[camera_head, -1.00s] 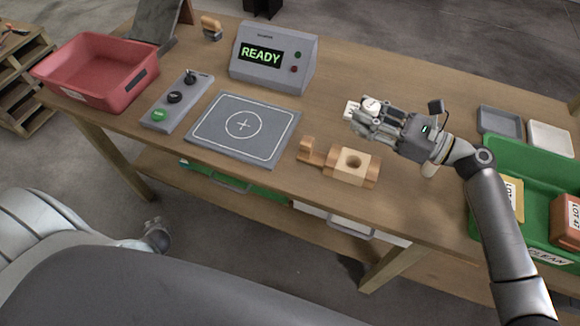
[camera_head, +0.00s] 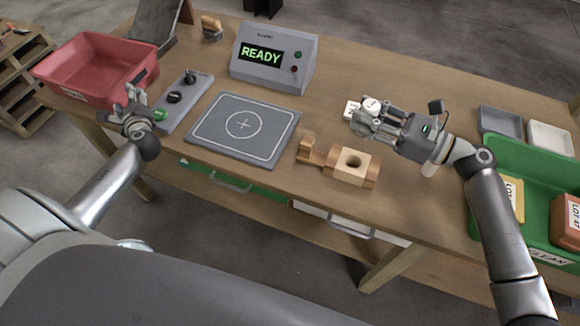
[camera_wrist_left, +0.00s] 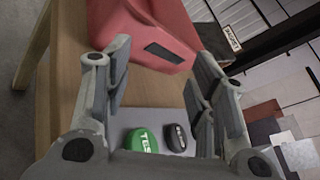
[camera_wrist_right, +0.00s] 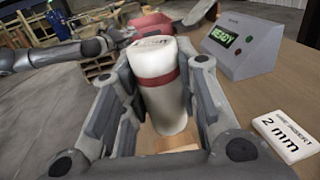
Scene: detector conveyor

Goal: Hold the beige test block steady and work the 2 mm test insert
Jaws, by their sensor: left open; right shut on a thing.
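The beige test block (camera_head: 346,166), with a round hole in its top, sits at the table's front edge between brown wooden pieces. My right gripper (camera_head: 368,114) is shut on a white cylinder with a red band (camera_wrist_right: 158,90), beyond the block; the cylinder's top (camera_head: 371,104) also shows in the head view. A "2 mm" card (camera_wrist_right: 284,135) lies beside it. I cannot tell whether the cylinder touches the table. My left gripper (camera_head: 131,97) is open and empty, near the control box's green button and the red bin, far left of the block.
A grey control box (camera_wrist_left: 151,111) has a green button and a black one. The red bin (camera_head: 82,70) stands behind it. A flat grey pad (camera_head: 215,150) and a display reading READY (camera_head: 262,54) are centre-left. A green tray (camera_head: 508,150) is right.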

